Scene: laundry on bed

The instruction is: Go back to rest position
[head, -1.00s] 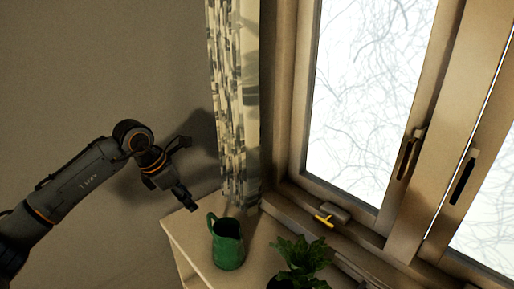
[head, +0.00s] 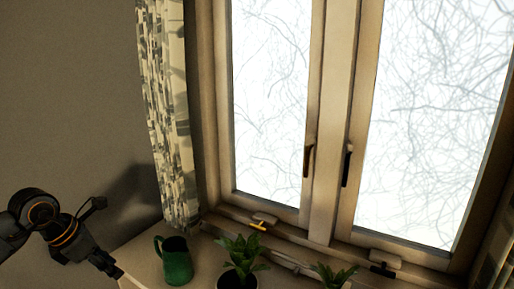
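My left gripper (head: 107,236) is at the lower left, beside the grey wall. Its two fingers are spread apart with nothing between them, so it is open and empty. It is left of the green jug (head: 177,266) and apart from it. The jug stands upright on the pale wooden surface (head: 140,262) below the window. My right gripper is not in view.
A potted plant (head: 240,262) stands right of the jug, and another plant (head: 334,276) is cut off at the bottom edge. A patterned curtain (head: 168,110) hangs left of the closed window (head: 333,120).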

